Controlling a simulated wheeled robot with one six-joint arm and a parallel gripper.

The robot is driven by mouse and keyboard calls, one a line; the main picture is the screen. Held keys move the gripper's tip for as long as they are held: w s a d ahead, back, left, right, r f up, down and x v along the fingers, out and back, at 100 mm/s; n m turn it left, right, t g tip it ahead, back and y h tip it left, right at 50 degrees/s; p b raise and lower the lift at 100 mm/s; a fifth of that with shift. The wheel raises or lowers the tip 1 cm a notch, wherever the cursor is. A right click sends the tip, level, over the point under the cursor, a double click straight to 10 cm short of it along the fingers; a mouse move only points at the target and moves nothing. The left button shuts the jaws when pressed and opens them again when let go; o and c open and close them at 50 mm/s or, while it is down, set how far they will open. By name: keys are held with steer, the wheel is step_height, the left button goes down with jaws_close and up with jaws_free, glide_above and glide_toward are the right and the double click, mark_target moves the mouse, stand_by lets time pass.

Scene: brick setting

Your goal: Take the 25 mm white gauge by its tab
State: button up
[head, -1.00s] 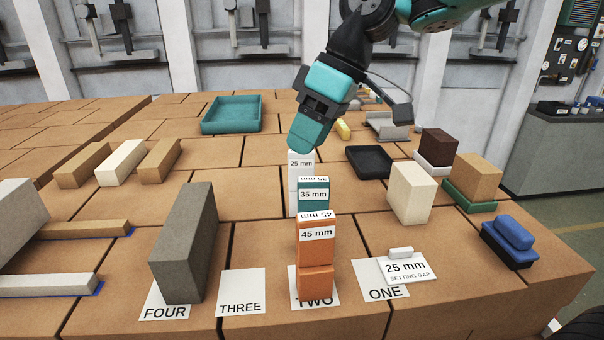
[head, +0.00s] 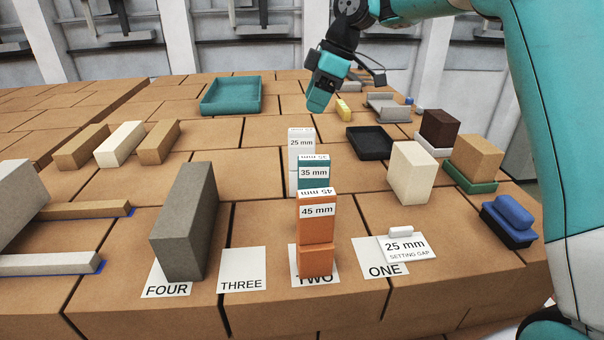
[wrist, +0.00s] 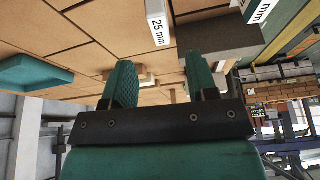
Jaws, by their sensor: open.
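The white 25 mm gauge (head: 301,150) stands upright at the back of a row of three gauges. The teal 35 mm gauge (head: 313,178) stands in front of it and hides its lower part. The orange 45 mm gauge (head: 317,228) is nearest. My gripper (head: 319,104) is above and behind the white gauge, slightly right, apart from it. In the wrist view my gripper (wrist: 161,78) has its two fingers spread with nothing held between them. The white gauge (wrist: 157,24) shows beyond the fingers at the top, its tab not clearly visible.
A grey block (head: 186,225) stands left of the gauges and a cream block (head: 411,174) right. A black tray (head: 369,143) and a teal tray (head: 231,96) lie farther back. A white "25 mm setting gap" card (head: 406,256) lies at front right. Bricks between the gauges and teal tray are clear.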

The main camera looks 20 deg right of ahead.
mark_target(303, 130)
steer(key=p+x, duration=0.1)
steer(key=x, duration=0.6)
steer(key=shift+f+p, duration=0.2)
steer(key=shift+p, duration=0.15)
jaws_close()
